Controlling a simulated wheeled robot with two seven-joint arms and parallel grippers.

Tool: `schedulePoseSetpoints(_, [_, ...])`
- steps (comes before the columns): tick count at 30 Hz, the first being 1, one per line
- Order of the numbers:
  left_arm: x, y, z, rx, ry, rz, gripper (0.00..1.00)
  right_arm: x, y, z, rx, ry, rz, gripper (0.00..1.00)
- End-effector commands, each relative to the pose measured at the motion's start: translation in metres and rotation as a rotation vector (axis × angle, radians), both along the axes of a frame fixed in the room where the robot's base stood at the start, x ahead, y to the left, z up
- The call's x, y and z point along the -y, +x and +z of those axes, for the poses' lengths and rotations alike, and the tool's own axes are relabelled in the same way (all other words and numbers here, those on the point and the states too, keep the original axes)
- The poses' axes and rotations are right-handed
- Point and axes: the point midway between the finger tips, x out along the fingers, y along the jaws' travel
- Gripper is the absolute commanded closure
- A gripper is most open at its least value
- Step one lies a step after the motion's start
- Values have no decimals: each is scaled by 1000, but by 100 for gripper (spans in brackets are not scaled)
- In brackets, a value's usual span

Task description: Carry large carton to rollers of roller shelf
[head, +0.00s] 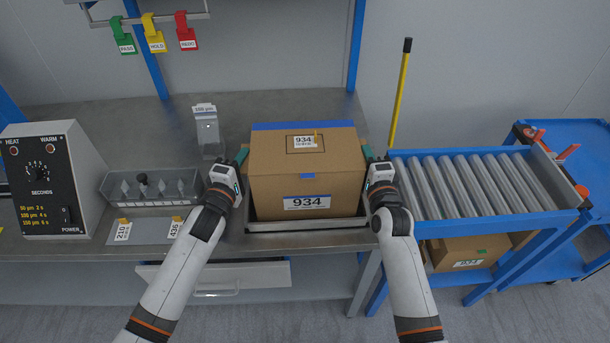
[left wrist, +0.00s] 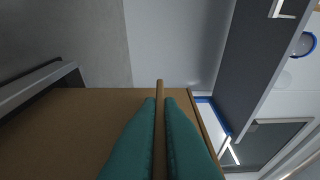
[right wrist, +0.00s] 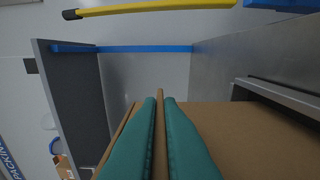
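The large carton (head: 275,180), brown with blue tape and 934 labels, is upright at the shallow metal tray (head: 300,226) on the bench; whether its base touches the tray is unclear. My left gripper (head: 240,157) is at its left side and my right gripper (head: 369,154) at its right side. In the left wrist view, the teal fingers (left wrist: 160,120) are closed on a thin cardboard strip of the carton. The right wrist view shows the same with the right fingers (right wrist: 161,120). The roller shelf (head: 565,216), with grey rollers (head: 470,185) in a blue frame, stands right of the bench.
A yellow pole (head: 400,95) rises at the shelf's back left corner. Another carton (head: 468,252) sits beneath the rollers, whose top is clear. A blue cart (head: 590,200) stands at far right. A heater box (head: 48,180) and grey divided holder (head: 150,188) are at left.

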Motion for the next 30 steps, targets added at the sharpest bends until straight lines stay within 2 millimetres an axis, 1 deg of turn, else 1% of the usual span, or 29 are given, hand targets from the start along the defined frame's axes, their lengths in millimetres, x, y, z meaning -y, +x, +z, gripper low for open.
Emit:
schedulePoseSetpoints(8, [0, 0, -1, -1, 0, 1, 100, 0, 0, -1, -1, 0, 0, 100])
schedulePoseSetpoints(14, [0, 0, 5, 2, 0, 0, 100, 0, 0, 5, 2, 0, 0, 100])
schedulePoseSetpoints(20, [0, 0, 21, 2, 0, 0, 100, 0, 0, 21, 2, 0, 0, 100])
schedulePoseSetpoints(27, [0, 0, 46, 2, 0, 0, 100, 0, 0, 46, 2, 0, -1, 100])
schedulePoseSetpoints(30, [-1, 0, 51, 2, 0, 1, 100, 0, 0, 51, 2, 0, -1, 100])
